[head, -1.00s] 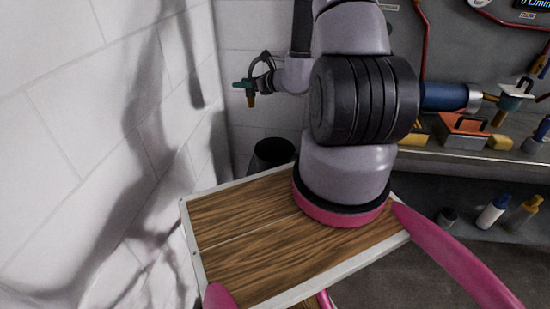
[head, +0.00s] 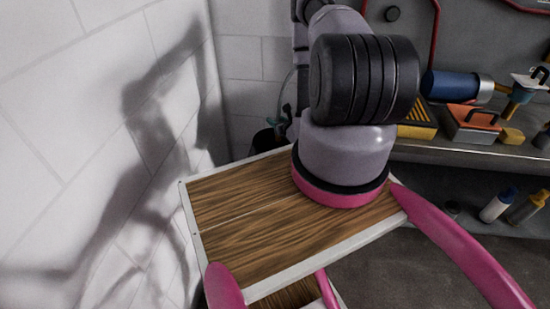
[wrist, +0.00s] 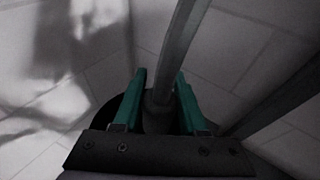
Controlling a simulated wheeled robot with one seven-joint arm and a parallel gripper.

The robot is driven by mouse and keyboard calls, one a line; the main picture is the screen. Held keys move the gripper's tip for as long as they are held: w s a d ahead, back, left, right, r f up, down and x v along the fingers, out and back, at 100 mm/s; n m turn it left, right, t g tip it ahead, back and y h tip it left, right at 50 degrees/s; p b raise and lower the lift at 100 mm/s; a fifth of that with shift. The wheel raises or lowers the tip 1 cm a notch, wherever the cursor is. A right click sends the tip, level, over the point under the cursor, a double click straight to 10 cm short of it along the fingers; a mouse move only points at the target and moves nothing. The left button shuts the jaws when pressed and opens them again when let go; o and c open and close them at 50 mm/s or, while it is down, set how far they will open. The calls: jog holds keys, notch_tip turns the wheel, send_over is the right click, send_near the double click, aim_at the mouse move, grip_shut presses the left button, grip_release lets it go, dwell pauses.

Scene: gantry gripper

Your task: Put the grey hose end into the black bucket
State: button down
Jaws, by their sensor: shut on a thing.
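The black bucket (head: 265,140) stands on the floor by the tiled wall, beyond my wooden deck in the head view, which hides its lower part. My gripper (head: 274,121), with green fingers, is low at the bucket's mouth, small and partly hidden by my arm. In the wrist view my gripper (wrist: 160,76) is shut on the grey hose (wrist: 180,40), which runs up from between the fingers. Part of the dark bucket (wrist: 107,112) shows behind the left finger. I cannot tell whether the hose end is inside the rim.
A workbench (head: 465,150) at the right holds a blue cylindrical tool (head: 455,86) and an orange-topped box (head: 472,122). The tiled wall (head: 100,90) is close on the left. A second grey length (wrist: 275,98) crosses the wrist view's right side.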

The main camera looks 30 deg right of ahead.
notch_tip(320, 180, down, 5)
jog(key=shift+r, duration=0.2)
dwell(0.3)
jog(key=shift+c, duration=1.9)
grip_release()
notch_tip(320, 180, up, 10)
